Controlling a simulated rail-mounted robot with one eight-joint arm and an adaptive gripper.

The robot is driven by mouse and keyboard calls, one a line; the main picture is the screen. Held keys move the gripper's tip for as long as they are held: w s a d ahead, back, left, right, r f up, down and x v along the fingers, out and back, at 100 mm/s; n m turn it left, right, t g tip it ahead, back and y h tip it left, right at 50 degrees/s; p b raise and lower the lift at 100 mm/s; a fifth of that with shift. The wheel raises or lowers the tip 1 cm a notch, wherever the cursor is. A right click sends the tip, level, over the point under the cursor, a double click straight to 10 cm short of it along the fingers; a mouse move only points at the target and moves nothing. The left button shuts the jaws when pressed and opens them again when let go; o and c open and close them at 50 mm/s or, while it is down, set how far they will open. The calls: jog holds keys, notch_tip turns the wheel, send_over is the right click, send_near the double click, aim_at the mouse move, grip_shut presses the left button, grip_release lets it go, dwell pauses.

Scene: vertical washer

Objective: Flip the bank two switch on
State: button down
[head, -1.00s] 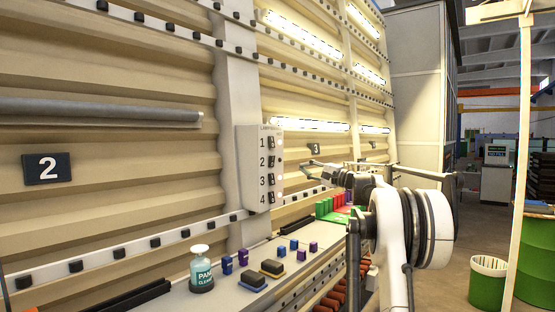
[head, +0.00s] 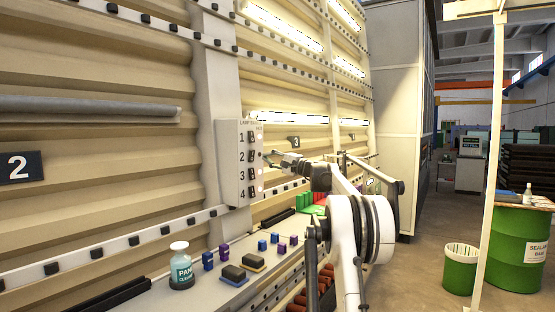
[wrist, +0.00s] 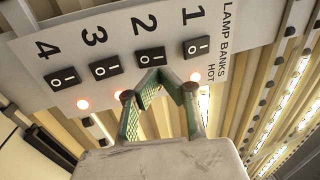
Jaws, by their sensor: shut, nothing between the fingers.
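The lamp bank switch box (head: 238,160) is mounted on a white post, with black rocker switches numbered 1 to 4 from top to bottom. In the head view my gripper (head: 267,155) points left at the box, level with row 2. Contact cannot be told. The row 2 indicator is hidden by the fingers in the wrist view.
Switch 1 (wrist: 197,47) and switch 3 (wrist: 105,68) sit close on either side. Indicators for rows 1, 3 and 4 glow. The grey tube (head: 90,108) above sign 2 (head: 20,167) is dark; other tubes are lit. A bottle (head: 181,268) stands on the ledge below.

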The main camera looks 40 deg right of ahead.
aim_at(253, 153)
jog(key=shift+p+x, duration=0.6)
jog(key=shift+x, duration=2.15)
